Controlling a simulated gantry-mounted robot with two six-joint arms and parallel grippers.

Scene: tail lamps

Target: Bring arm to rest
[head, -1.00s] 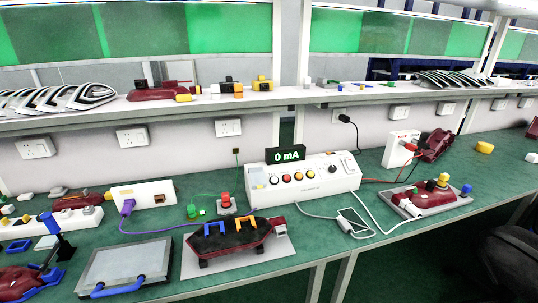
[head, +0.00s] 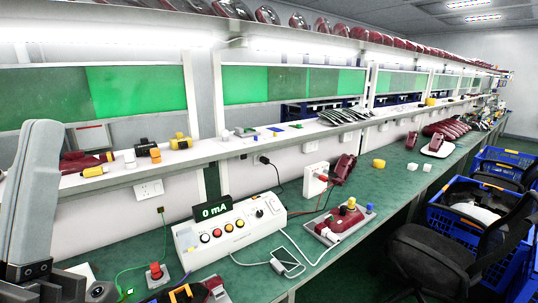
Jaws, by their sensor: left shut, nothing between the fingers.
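My left arm stands at the left edge of the head view as a tall pale grey link. The dark left gripper (head: 72,288) is low in the bottom left corner, partly cut off by the frame. It is shut with nothing in it, apart from the bench objects. My right gripper is not in view. A red tail lamp (head: 343,222) lies on a grey plate on the green bench. Another red lamp (head: 342,168) leans near a white socket box (head: 315,178). A lamp with a yellow clip (head: 183,294) is cut off at the bottom edge.
A white test box (head: 228,230) with a "0 mA" display (head: 212,210) stands mid-bench. A red button (head: 155,272) is left of it. Cables and a phone-like device (head: 287,262) lie in front. A black chair (head: 440,255) and blue crates (head: 455,225) stand at the right.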

